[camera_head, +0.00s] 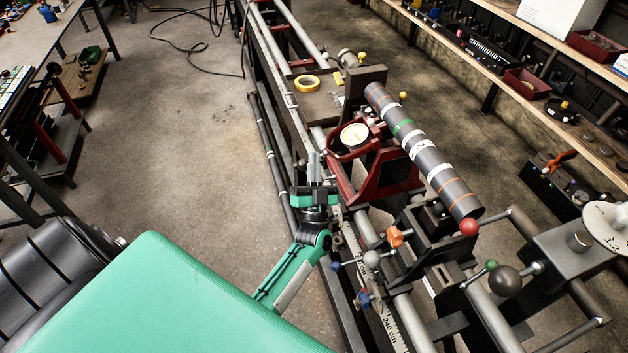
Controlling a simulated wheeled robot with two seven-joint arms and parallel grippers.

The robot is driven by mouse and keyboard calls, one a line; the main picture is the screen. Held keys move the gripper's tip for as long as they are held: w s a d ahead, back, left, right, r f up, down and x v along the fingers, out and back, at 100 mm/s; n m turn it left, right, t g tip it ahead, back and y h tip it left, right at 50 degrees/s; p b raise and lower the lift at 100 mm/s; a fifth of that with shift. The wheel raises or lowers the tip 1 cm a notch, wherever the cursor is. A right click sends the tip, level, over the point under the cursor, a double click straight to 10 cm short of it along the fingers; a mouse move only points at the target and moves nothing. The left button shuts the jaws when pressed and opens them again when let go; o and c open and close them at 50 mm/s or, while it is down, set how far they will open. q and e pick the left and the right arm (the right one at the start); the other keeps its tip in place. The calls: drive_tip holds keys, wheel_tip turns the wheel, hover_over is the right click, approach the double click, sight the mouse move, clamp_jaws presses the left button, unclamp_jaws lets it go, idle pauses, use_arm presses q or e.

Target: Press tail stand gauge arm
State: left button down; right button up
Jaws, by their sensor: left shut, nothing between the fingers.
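A dial gauge (354,135) with a white face sits on a dark red arm on the red stand (372,180) of the lathe. The dark driveshaft (422,150), with green, white and orange bands, lies slanted just right of the gauge. My left gripper (314,160) is just left of the red stand, its fingers pointing away from me toward the gauge's left side. Its fingers are together and empty. A small gap seems to lie between the fingertips and the red gauge arm; I cannot tell if they touch. My right gripper is out of view.
Lathe rails (290,80) run from the back to the lower right. A yellow tape roll (307,84) lies on a plate behind the stand. Clamps with an orange knob (395,237) and a red ball (468,227) stand nearer. Open floor (190,130) is at left.

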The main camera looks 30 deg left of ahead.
use_arm(q)
drive_tip(key=f+b, duration=0.1)
drive_tip(key=a+f, duration=0.1)
drive_tip(key=a+f+b, duration=0.1)
drive_tip(key=shift+w+f+b, duration=0.15)
drive_tip(key=shift+f+b, duration=0.15)
drive_tip(key=shift+f, duration=0.05)
wheel_tip(320, 180, down, 11)
drive_tip(key=s+a+n+g+y+b, duration=0.1)
drive_tip(key=n+y+b, duration=0.1)
drive_tip(key=b, duration=0.8)
drive_tip(key=shift+s+r+n+y, duration=0.2)
drive_tip(key=shift+s+n+y, duration=0.1)
drive_tip(key=shift+s+n, duration=0.15)
drive_tip(key=shift+g, duration=0.3)
